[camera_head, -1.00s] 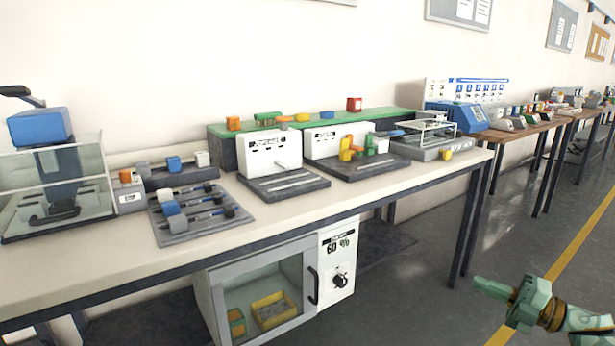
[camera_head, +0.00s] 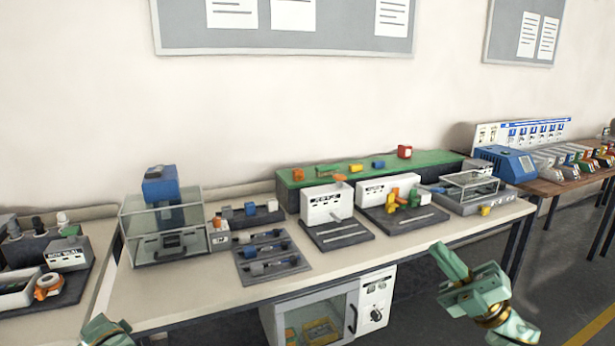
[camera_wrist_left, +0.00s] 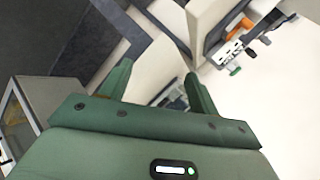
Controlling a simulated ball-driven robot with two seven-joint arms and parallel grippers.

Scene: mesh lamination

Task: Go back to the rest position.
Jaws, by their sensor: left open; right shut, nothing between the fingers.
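My right gripper (camera_head: 447,262) is at the lower right of the head view, in front of the bench's front edge. Its fingers are shut with nothing between them. My left gripper (camera_wrist_left: 160,80) shows in the left wrist view with its two green fingers apart and nothing between them. In the head view only a small part of my left arm shows at the bottom left edge. Both grippers are clear of the bench objects.
A long pale bench (camera_head: 190,297) carries a clear-walled press (camera_head: 160,248), a dark tray of tools (camera_head: 272,262), white boxed stations (camera_head: 327,205) and a green shelf (camera_head: 330,172). A glass-doored cabinet (camera_head: 318,318) stands below. Floor is free at the right.

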